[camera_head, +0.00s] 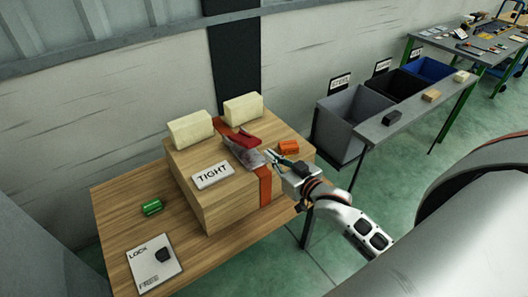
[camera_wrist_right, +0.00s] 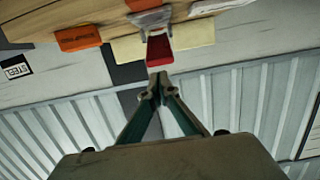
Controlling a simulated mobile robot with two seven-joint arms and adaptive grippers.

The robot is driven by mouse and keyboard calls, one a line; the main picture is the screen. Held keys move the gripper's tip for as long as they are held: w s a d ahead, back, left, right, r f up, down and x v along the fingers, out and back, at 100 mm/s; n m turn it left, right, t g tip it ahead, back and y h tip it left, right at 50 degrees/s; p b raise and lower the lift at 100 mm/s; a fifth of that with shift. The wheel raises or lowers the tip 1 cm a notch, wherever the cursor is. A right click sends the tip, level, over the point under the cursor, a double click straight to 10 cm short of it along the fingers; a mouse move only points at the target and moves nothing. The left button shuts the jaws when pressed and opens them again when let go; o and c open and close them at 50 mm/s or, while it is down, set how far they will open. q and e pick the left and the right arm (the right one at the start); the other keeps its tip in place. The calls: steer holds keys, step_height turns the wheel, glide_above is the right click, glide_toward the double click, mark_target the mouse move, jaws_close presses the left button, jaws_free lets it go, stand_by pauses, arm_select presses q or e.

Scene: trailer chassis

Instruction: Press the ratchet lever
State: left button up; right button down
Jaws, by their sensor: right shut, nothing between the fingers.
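The ratchet (camera_head: 252,157) sits on top of the wooden block (camera_head: 231,203), on an orange strap (camera_head: 265,185) that runs over the block. Its red lever (camera_head: 243,138) points toward the back left and looks raised. My right gripper (camera_head: 268,156) is shut and empty, just right of the ratchet. In the right wrist view the closed fingertips (camera_wrist_right: 158,76) are close to the end of the red lever (camera_wrist_right: 159,48); I cannot tell whether they touch. My left gripper is not in view.
Two cream blocks (camera_head: 190,130) (camera_head: 243,108) stand at the block's back edge. An orange piece (camera_head: 289,147) lies right of the ratchet, a TIGHT sign (camera_head: 213,175) left. A green cylinder (camera_head: 152,207) and a LOCK/FREE plate (camera_head: 153,263) lie on the table (camera_head: 112,217). Bins (camera_head: 345,125) stand right.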

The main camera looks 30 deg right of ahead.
steer(key=s, duration=0.2)
steer(key=shift+s+d+r, duration=0.15)
steer(key=shift+s+r, duration=0.15)
steer(key=shift+s, duration=0.1)
stand_by(1.9)
steer(key=s+a+f+n+g, duration=0.1)
steer(key=s+a+f+g, duration=0.1)
steer(key=s+a+f, duration=0.2)
steer(key=s+a+f+n+g, duration=0.1)
steer(key=s+a+f, duration=0.3)
steer(key=s+f, duration=0.4)
steer(key=s+a+f+n+g, duration=0.1)
steer(key=s+a+f+g, duration=0.1)
steer(key=s+f, duration=0.5)
step_height(320, 180, down, 4)
steer(key=shift+a+r+g+y, duration=0.1)
steer(key=shift+a+g+y, duration=0.25)
steer(key=shift+a, duration=0.55)
steer(key=shift+w, duration=0.1)
